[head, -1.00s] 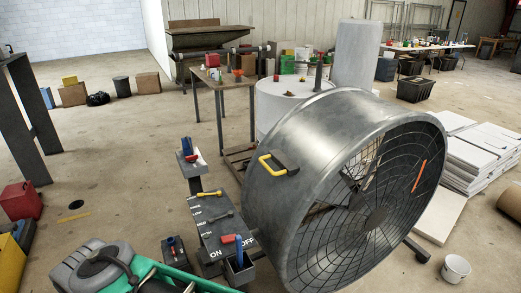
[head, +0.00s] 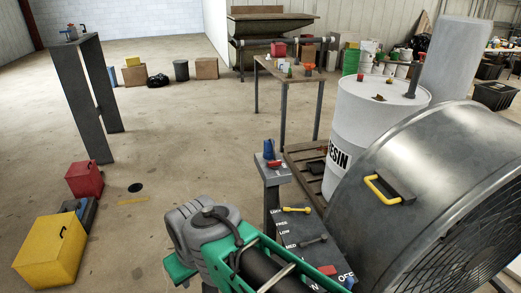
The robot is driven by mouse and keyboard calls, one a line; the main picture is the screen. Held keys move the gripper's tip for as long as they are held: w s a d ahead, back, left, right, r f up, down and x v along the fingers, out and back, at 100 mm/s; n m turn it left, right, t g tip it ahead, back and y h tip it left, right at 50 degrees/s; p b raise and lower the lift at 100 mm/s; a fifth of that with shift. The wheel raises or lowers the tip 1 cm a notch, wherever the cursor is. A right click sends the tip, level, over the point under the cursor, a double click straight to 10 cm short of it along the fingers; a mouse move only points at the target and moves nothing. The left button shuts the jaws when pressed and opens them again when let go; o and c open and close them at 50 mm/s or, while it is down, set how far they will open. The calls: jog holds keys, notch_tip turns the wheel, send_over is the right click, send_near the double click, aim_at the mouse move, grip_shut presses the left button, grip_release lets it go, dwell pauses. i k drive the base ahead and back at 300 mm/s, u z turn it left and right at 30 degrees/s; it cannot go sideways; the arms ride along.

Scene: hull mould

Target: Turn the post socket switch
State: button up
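A grey post (head: 271,171) stands left of the big fan, with a small box on top. A blue upright part (head: 269,150) and a red part (head: 275,163) sit on this post top; the red part may be the socket's switch, but it is too small to tell its position. Nothing of mine touches the post. My green and grey arm (head: 215,228) rises from the bottom centre, in front of and below the post. My gripper's fingertips do not show.
A sloped control panel (head: 286,228) with yellow and dark levers stands close in front of the post. The metal fan (head: 430,170) and RESIN drum (head: 365,120) crowd the right. Red (head: 84,180) and yellow (head: 50,256) boxes lie left.

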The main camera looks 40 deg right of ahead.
aim_at(275, 165)
jog(key=i, duration=1.85)
jog(key=z, duration=0.05)
